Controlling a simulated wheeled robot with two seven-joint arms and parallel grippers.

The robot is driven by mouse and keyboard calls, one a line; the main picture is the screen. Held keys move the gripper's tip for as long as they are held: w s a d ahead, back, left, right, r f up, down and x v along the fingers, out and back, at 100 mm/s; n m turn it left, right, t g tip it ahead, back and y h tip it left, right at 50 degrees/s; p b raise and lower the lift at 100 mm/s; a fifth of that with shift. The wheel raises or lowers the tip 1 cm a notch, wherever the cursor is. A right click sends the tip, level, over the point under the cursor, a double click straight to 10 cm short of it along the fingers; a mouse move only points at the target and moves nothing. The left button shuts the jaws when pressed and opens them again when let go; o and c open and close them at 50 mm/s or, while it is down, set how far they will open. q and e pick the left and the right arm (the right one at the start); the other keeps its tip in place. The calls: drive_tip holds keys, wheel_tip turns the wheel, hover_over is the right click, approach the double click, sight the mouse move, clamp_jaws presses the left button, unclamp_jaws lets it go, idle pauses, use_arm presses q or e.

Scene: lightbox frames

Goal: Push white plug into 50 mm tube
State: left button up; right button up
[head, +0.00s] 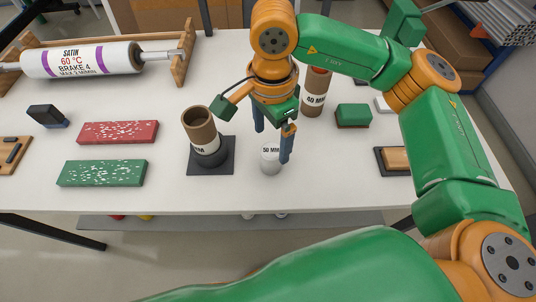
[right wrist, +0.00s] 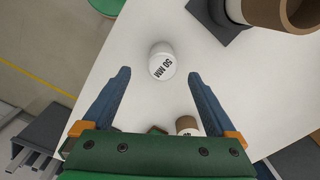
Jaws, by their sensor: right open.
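The white plug (head: 270,160), marked 50 MM, stands on the white table near its front edge. It also shows in the right wrist view (right wrist: 162,62), just beyond and between the fingertips. A brown cardboard tube (head: 200,130) stands upright in a black holder on a dark square base, left of the plug. Its label is partly hidden and only "MM" reads. Its rim shows in the right wrist view (right wrist: 300,14). My right gripper (head: 272,146) is open and empty above the plug, fingers pointing down, not closed on it. My left gripper is out of view.
A brown tube marked 40 MM (head: 315,92) stands behind the gripper. A red block (head: 118,132) and a green block (head: 102,173) lie at left. A white roller (head: 80,60) rests on a wooden stand. A small green block (head: 353,115) lies at right.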

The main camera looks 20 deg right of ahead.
sight(272, 149)
drive_tip(key=f, duration=0.2)
drive_tip(key=f+p, duration=0.2)
drive_tip(key=f, duration=0.1)
drive_tip(key=shift+w+d+f, duration=0.3)
drive_tip(key=shift+f, duration=0.35)
clamp_jaws()
drive_tip(key=shift+r, duration=0.1)
